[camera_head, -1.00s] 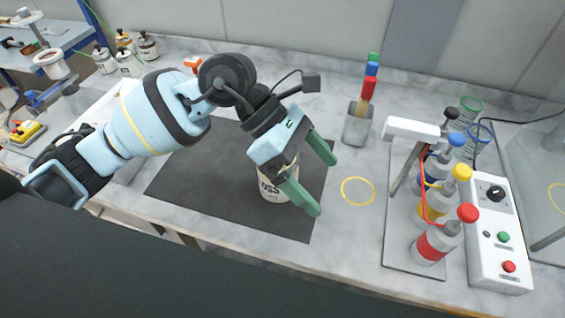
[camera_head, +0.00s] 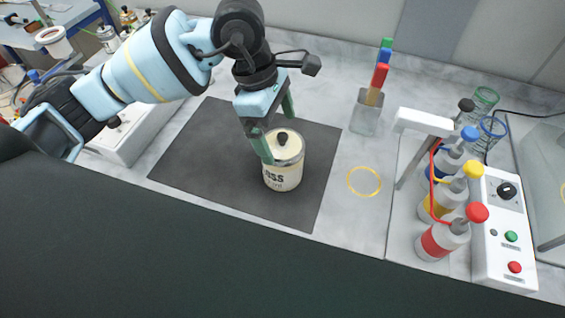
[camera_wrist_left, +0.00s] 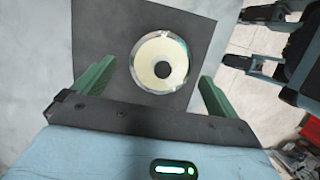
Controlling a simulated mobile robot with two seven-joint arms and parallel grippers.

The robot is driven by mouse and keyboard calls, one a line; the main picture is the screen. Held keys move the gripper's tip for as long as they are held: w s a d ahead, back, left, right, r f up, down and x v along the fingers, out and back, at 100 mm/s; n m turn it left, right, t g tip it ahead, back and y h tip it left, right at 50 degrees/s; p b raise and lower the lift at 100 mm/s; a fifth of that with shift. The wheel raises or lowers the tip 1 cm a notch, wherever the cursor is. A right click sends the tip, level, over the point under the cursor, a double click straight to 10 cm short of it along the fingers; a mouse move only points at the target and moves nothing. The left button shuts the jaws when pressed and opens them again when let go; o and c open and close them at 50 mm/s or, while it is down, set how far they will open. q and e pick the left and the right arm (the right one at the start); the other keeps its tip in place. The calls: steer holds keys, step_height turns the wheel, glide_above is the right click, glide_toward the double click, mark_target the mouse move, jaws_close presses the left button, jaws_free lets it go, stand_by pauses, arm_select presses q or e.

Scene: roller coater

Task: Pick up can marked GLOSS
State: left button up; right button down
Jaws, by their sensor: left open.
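The can marked GLOSS (camera_head: 283,176) is a cream tin with a black knob on its lid. It stands upright on the dark mat (camera_head: 205,155), and its label shows only in part. My left gripper (camera_head: 276,128) is open and empty just above and behind the can, with one finger overlapping the can's upper left edge in the head view. In the left wrist view the can's round lid (camera_wrist_left: 146,74) lies ahead, between the open fingers (camera_wrist_left: 156,76) in the picture; touch cannot be told. My right gripper is not seen.
To the right are a yellow ring mark (camera_head: 364,182), a clear holder with coloured sticks (camera_head: 366,112), a rack of bottles with coloured caps (camera_head: 444,236) and a control box (camera_head: 508,245). A white device (camera_head: 130,140) stands left of the mat.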

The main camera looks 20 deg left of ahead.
mark_target(282, 147)
arm_select(q)
steer(key=shift+p+x, duration=0.35)
steer(key=shift+x, duration=2.2)
steer(key=shift+s+a, duration=0.1)
steer(key=shift+c, duration=0.5)
steer(key=c, duration=1.9)
steer(key=shift+r, duration=0.55)
step_height(282, 147, up, 3)
steer(key=shift+f, duration=0.25)
steer(key=s+d, duration=0.1)
steer(key=s, duration=0.4)
steer(key=s+r, duration=0.1)
steer(key=s, duration=0.4)
steer(key=s+d, duration=0.1)
steer(key=s, duration=0.4)
steer(key=shift+s+d+r, duration=0.2)
steer(key=shift+s+d, duration=0.1)
steer(key=shift+s, duration=0.05)
